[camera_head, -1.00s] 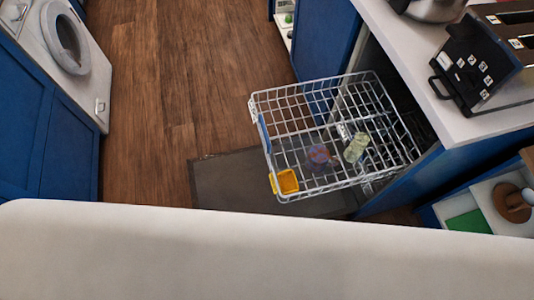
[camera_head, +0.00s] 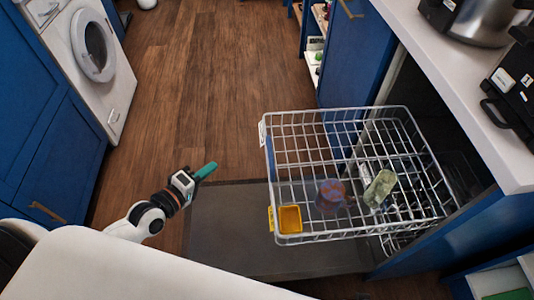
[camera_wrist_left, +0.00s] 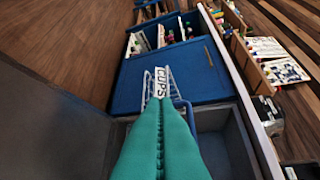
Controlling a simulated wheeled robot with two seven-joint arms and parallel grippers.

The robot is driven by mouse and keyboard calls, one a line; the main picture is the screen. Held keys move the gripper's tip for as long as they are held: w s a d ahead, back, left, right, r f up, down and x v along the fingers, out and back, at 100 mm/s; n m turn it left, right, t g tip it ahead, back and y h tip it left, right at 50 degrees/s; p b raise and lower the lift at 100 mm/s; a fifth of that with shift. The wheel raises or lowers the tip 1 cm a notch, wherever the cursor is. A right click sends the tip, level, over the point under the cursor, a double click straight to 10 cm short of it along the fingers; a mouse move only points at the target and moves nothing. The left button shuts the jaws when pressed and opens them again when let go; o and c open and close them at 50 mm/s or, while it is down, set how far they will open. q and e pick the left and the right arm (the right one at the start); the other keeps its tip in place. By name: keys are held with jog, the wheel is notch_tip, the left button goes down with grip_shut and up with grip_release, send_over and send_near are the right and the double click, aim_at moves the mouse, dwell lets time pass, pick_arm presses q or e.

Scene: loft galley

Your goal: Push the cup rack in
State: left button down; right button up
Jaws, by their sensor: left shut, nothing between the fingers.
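The cup rack (camera_head: 268,160) is a white wire basket pulled out of the dishwasher under the counter. It holds a yellow cup (camera_head: 290,219), a purple cup (camera_head: 331,196) and a greenish cup (camera_head: 380,188). My left gripper (camera_head: 209,169), with teal fingers, is shut and empty, left of the rack's front edge with a gap between them in the head view. In the left wrist view, the shut fingers (camera_wrist_left: 160,105) point at the rack (camera_wrist_left: 176,88), whose white label (camera_wrist_left: 161,82) reads CUPS; they cover part of the rack. My right gripper is not in view.
The white counter (camera_head: 430,60) with appliances is at right. A washing machine (camera_head: 90,50) and blue cabinets (camera_head: 40,140) stand at left. The floor between is clear.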

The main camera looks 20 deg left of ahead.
pick_arm(q)
jog(key=w+d+r+h+b, duration=0.1)
jog(key=w+d, duration=0.8)
jog(key=w, duration=0.1)
jog(key=shift+w+d+n+t+b, duration=0.3)
jog(key=shift+w+b, duration=0.05)
jog(key=shift+w, duration=0.05)
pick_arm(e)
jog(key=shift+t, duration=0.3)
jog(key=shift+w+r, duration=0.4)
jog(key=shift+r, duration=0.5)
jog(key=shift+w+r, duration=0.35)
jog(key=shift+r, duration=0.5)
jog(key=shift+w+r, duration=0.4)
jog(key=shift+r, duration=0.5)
pick_arm(q)
jog(key=shift+r, duration=0.1)
